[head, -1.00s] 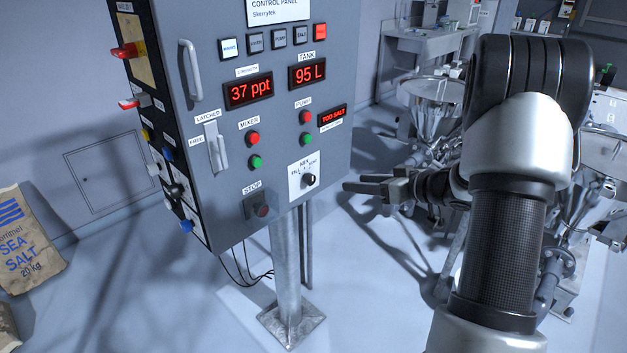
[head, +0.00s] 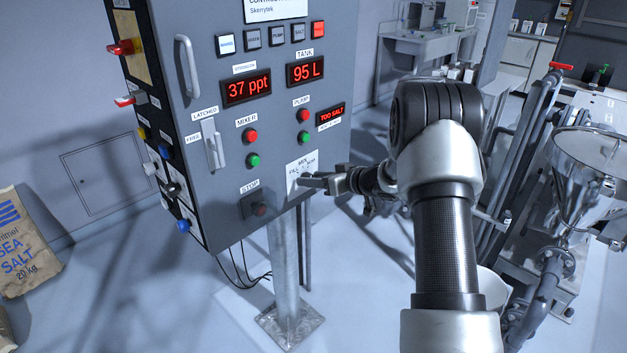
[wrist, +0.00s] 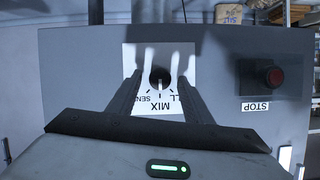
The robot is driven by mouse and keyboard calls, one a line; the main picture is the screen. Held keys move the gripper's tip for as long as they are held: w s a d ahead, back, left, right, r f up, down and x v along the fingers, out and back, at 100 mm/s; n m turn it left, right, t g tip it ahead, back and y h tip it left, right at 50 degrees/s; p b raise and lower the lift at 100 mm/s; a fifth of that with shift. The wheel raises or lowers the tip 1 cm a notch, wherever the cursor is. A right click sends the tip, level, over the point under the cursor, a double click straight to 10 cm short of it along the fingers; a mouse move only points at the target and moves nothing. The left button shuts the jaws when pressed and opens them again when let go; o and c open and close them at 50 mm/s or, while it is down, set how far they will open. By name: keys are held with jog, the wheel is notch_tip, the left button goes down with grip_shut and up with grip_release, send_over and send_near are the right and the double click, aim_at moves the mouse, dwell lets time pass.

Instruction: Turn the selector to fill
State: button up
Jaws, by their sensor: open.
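The selector plate (head: 300,162) sits low on the right of the grey control panel; in the head view my fingers hide most of its knob. In the wrist view the plate is upside down, and the dark round selector knob (wrist: 160,76) shows at its middle. The knob's white mark appears to point at MIX, with the partly hidden FILL label to the right and SEND to the left. My gripper (head: 308,180) is in front of the plate. In the wrist view my gripper (wrist: 161,82) is open, its fingers on either side of the knob; contact cannot be told.
The red STOP button (wrist: 274,76) is beside the plate. Red and green pump buttons (head: 303,126) are just above it. The displays read 37 ppt, 95 L and TOO SALT.

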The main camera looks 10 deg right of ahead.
jog(key=shift+w+a, duration=0.1)
jog(key=shift+c, duration=0.5)
jog(key=c, duration=1)
jog(key=shift+o, duration=0.2)
jog(key=shift+f, duration=0.1)
